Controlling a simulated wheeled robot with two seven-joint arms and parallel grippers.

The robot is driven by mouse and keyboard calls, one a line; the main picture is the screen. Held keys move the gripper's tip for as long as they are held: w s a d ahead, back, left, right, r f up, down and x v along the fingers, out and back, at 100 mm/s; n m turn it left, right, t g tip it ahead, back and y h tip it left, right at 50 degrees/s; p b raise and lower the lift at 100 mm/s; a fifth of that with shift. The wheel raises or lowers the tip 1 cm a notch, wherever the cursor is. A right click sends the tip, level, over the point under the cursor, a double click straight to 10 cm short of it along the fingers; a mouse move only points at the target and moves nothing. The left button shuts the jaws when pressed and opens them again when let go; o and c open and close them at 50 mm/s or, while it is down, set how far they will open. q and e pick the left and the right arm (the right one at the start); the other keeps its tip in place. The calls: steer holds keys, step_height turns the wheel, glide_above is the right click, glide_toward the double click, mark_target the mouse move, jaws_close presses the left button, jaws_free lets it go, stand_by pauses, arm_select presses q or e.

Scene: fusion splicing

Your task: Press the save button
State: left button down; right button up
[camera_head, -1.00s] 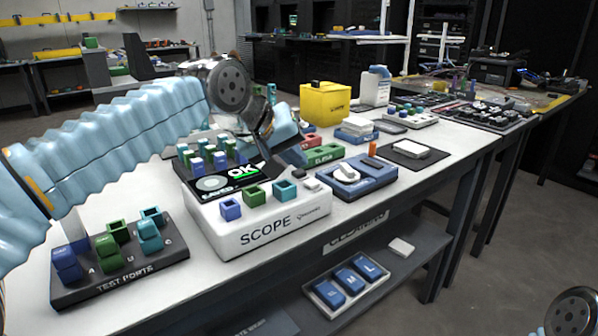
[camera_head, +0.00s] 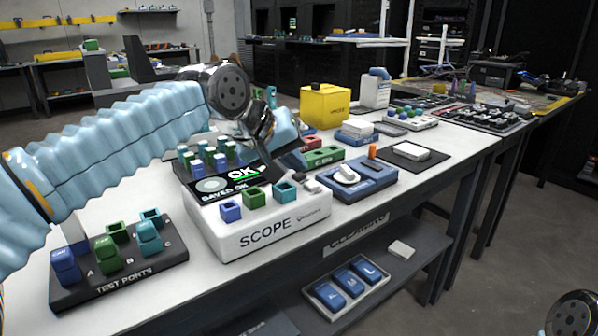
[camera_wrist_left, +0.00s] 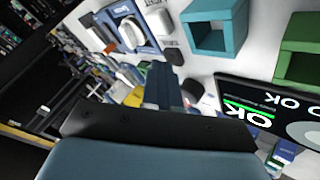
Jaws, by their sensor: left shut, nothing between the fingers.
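The white SCOPE unit (camera_head: 262,232) stands on the bench. Its tilted black screen (camera_head: 237,184) shows a green-underlined OK and a line that seems to read "SAVED OK". Small light buttons (camera_head: 312,185) sit at its right top edge; I cannot read a save label. My left gripper (camera_head: 301,163) is shut and empty, angled down just above that edge, apart from the buttons as far as I can tell. In the left wrist view, its fingers (camera_wrist_left: 163,87) are together beside a dark rounded button (camera_wrist_left: 192,88), with the screen (camera_wrist_left: 262,110) to the right.
Colored port blocks stand on the SCOPE's front. A TEST PORTS board (camera_head: 122,276) is at front left. A blue tray (camera_head: 358,184) with a white piece lies right of the SCOPE. A yellow box (camera_head: 325,105) stands behind. The bench's front right strip is clear.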

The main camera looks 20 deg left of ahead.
mark_target(294, 176)
arm_select(q)
steer(key=shift+r+p, duration=0.55)
steer(key=shift+r, duration=0.15)
step_height(294, 176, up, 5)
steer(key=p, duration=0.4)
steer(key=shift+r+p, duration=0.1)
steer(key=shift+p, duration=0.3)
